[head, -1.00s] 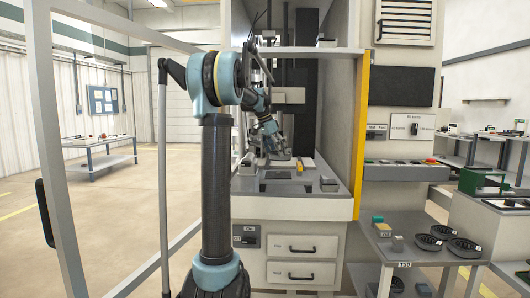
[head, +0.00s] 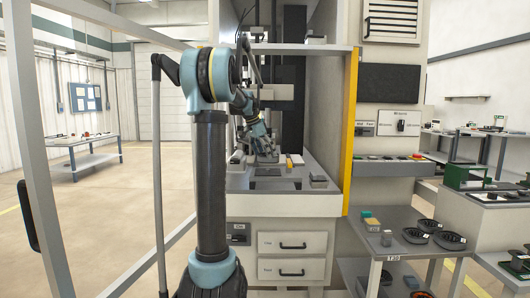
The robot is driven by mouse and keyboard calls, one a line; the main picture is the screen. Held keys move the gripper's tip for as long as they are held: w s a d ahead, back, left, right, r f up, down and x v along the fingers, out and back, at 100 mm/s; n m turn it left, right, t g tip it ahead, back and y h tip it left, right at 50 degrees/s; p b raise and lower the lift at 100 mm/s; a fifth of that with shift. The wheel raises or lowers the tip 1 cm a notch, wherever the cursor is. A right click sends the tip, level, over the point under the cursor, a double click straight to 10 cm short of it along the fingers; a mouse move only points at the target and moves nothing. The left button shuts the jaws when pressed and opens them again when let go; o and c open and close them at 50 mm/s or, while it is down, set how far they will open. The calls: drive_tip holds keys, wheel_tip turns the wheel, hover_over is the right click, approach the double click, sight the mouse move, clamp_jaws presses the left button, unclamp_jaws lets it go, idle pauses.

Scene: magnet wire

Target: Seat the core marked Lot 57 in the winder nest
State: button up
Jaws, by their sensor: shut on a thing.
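My gripper (head: 264,152) is inside the open bay of the machine, low over the back of its grey work deck (head: 240,184). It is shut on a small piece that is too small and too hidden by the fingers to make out. I cannot read any Lot 57 mark on it. A dark flat recess or plate (head: 268,171) lies in the deck just in front of the gripper. I cannot tell which part of the deck is the winder nest, or whether the held piece touches it.
A yellow-edged post (head: 350,130) bounds the bay. A side cart (head: 400,251) at right carries small blocks and round black dishes.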

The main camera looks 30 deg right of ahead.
drive_tip(key=shift+f, duration=1.75)
drive_tip(key=shift+f, duration=0.85)
idle(0.5)
drive_tip(key=o, duration=1.5)
drive_tip(key=shift+o, duration=0.2)
drive_tip(key=shift+w+a+r, duration=0.1)
drive_tip(key=shift+v, duration=2.4)
drive_tip(key=v, duration=1.2)
drive_tip(key=shift+w, duration=0.15)
